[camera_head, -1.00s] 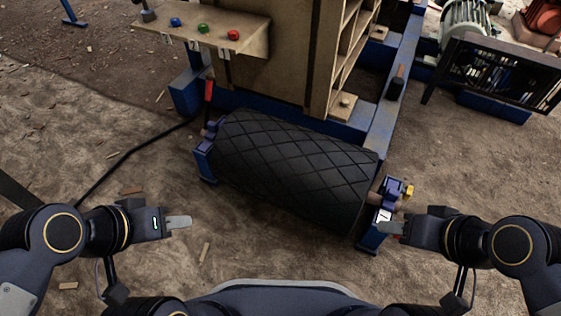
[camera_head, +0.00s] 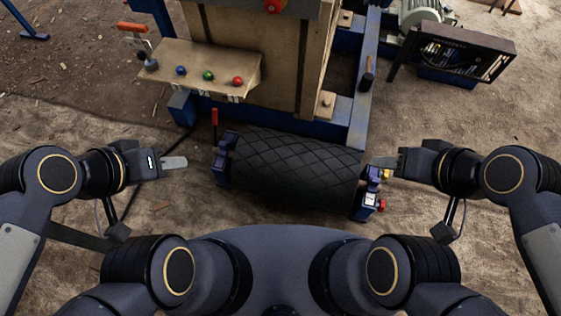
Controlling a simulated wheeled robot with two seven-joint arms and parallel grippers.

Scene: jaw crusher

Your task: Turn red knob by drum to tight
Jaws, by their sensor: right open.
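The black drum (camera_head: 297,170) with a crosshatched surface lies between blue end brackets below the wooden body of the machine. A small red knob (camera_head: 381,206) sits low at the drum's right end bracket (camera_head: 367,199), next to a yellow piece (camera_head: 386,175).
A wooden panel (camera_head: 195,60) carries blue, green and red (camera_head: 237,81) buttons and a lever. A red upright handle (camera_head: 214,122) stands at the drum's left end. Another red knob (camera_head: 275,5) is at the top edge. A dark cable lies on the left dirt floor, which is mostly clear.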

